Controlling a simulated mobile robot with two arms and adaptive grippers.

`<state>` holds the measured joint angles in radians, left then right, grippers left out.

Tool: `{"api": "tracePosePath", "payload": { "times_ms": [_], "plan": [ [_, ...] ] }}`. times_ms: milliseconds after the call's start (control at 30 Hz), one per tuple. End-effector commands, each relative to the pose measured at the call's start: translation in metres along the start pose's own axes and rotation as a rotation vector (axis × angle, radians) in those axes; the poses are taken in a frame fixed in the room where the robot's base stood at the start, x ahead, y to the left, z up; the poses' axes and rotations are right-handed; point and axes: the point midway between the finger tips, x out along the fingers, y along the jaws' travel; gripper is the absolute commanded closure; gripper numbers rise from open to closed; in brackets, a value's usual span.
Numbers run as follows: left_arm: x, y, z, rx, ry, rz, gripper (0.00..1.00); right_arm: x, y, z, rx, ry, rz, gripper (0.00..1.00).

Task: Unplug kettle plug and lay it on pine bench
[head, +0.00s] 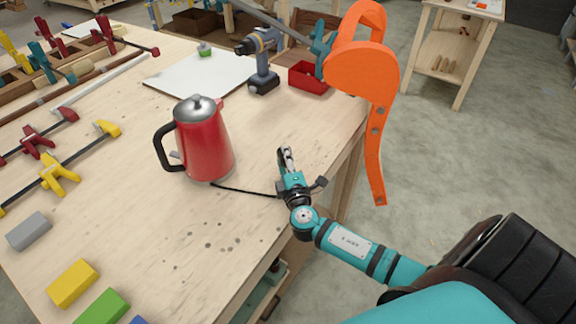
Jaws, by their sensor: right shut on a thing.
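The red kettle (204,140) with a steel lid and black handle stands upright on the pine bench (190,260). Its black cord (245,192) runs right from the base to my right gripper (286,160). That gripper is over the bench's right edge and is shut on the kettle plug. The plug itself is mostly hidden by the gripper, and I cannot tell whether it is in a socket. My left gripper is not in view.
An orange curved form (366,75) rises at the bench's right edge, near a drill (262,62) and red bin (308,78). Clamps (55,178) and coloured blocks (73,283) lie at left. Bare bench lies in front of the kettle.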

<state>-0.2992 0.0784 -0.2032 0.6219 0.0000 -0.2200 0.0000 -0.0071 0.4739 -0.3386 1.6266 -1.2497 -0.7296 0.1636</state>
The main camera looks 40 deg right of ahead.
Motion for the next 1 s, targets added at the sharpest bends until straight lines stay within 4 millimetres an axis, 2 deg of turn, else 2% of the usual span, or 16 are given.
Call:
{"api": "tracePosePath", "payload": {
  "times_ms": [233, 400, 600, 967, 1000],
  "plan": [
    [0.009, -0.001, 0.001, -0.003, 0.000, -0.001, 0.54, 0.025, -0.007, 0.000, 0.000, 0.000, 0.001, 1.00],
    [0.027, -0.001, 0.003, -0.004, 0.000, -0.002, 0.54, 0.035, -0.020, 0.000, 0.001, 0.000, 0.001, 1.00],
    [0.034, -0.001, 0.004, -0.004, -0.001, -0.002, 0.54, 0.042, -0.024, -0.001, 0.001, 0.001, 0.001, 1.00],
    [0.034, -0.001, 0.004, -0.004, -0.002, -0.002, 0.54, 0.044, -0.023, 0.000, 0.001, 0.001, 0.001, 1.00],
    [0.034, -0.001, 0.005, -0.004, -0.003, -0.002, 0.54, 0.044, -0.023, 0.000, 0.001, 0.001, 0.001, 0.58]
  ]
}}
